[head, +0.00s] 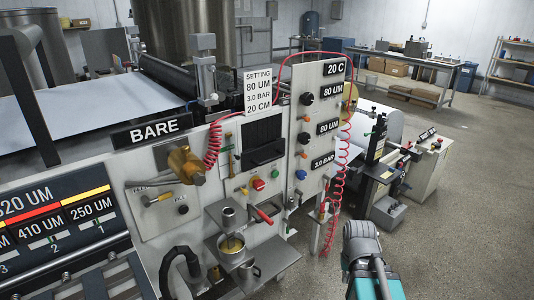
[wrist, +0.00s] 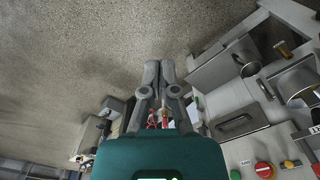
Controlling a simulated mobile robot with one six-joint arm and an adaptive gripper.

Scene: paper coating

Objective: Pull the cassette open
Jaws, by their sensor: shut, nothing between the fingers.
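No part is marked as the cassette. The likeliest is the dark unit (head: 60,215) at the lower left of the head view, with micron labels and slots numbered 1 to 3. A long grey bar (head: 75,262) runs along its front, and I cannot tell whether the unit is open. My gripper (wrist: 159,68) is shut and empty in the wrist view, with floor behind its fingertips. In the head view only my arm shows at the lower right, well away from the dark unit. The unit is not recognisable in the wrist view.
A steel shelf (head: 276,262) with cups juts from the control panel (head: 180,222). A gold valve (head: 186,165) and a black hose (head: 180,262) stick out between shelf and dark unit. A coiled red hose (head: 333,190) hangs right. Floor (head: 460,230) at right is clear.

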